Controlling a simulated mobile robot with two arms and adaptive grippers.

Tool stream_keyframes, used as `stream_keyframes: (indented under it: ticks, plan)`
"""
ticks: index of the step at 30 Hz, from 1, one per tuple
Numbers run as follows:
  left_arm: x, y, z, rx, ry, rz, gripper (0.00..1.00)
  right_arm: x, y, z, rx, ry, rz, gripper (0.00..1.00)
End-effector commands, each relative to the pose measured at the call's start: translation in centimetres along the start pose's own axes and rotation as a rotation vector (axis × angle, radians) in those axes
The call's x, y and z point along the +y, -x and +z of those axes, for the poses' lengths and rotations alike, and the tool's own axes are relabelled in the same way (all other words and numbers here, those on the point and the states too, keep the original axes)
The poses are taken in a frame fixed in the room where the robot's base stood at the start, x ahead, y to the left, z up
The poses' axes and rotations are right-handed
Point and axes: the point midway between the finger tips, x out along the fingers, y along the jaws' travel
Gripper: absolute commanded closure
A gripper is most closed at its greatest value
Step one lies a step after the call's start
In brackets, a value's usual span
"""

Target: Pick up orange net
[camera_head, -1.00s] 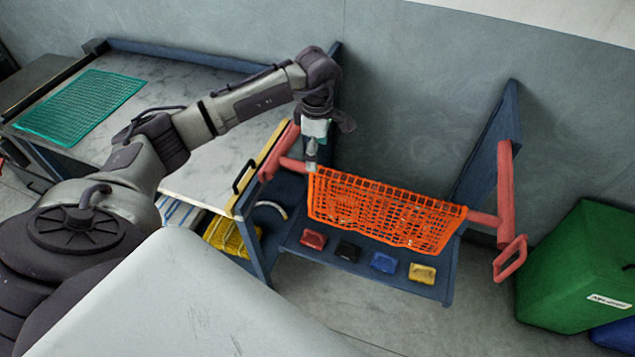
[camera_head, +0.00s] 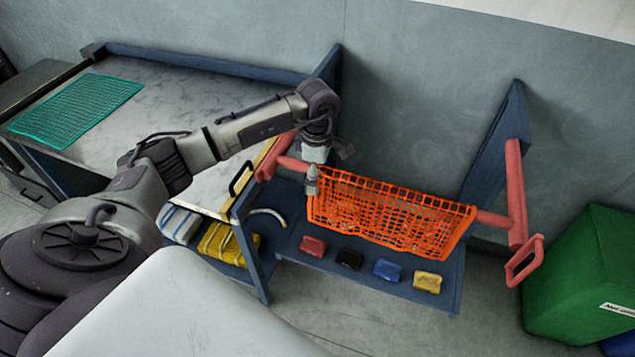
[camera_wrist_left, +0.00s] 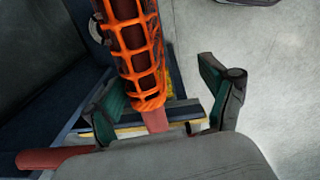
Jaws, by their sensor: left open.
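The orange net (camera_head: 392,212) hangs over a red horizontal bar between two blue uprights in the head view. My left gripper (camera_head: 312,182) is at the net's left end, pointing down close to the bar. In the left wrist view my left gripper (camera_wrist_left: 168,100) is open, its green-padded fingers spread apart. The orange net (camera_wrist_left: 133,48) shows there between and beyond the fingers, wrapped around the bar, nearer the left finger. I cannot tell whether a finger touches it. My right gripper is not in view.
A red crank handle (camera_head: 524,260) sticks out at the bar's right end. Below the net, a blue shelf (camera_head: 330,275) carries several small coloured blocks. A green box (camera_head: 585,275) stands at right. A workbench with a green net (camera_head: 78,108) is at left.

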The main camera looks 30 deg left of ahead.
Motion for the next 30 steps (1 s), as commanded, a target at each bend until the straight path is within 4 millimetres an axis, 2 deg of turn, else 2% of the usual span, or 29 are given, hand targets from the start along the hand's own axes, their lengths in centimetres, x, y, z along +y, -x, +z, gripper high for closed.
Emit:
stream_keyframes:
  ticks: [24,30]
  plan:
    - [0.0,-2.9,0.0,0.001,0.0,0.0,0.17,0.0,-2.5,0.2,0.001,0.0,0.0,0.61]
    - [0.0,-3.0,0.0,0.001,0.0,0.0,0.17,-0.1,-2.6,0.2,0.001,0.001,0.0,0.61]
